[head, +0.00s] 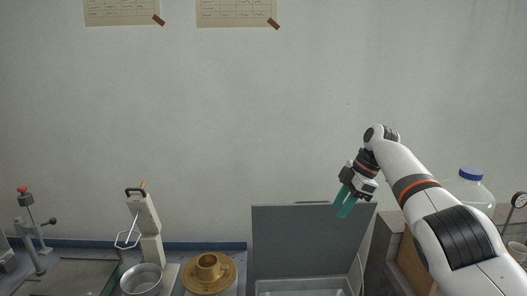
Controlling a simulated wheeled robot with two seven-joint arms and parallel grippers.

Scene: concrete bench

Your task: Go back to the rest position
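My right gripper (342,208) hangs in the air in front of an upright dark grey panel (300,235), right of the picture's middle. Its teal fingers point down and to the left. They overlap from this angle, so I cannot tell whether they are open or shut. I see nothing held in them. My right arm comes in from the lower right. My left gripper and arm are not in view.
Along the bottom stand a white mixer-like device (148,218), a metal bowl (141,279), a brass-coloured flanged part (208,272) and a metal tray (300,288). A blue-capped clear jug (470,188) is behind my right arm.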

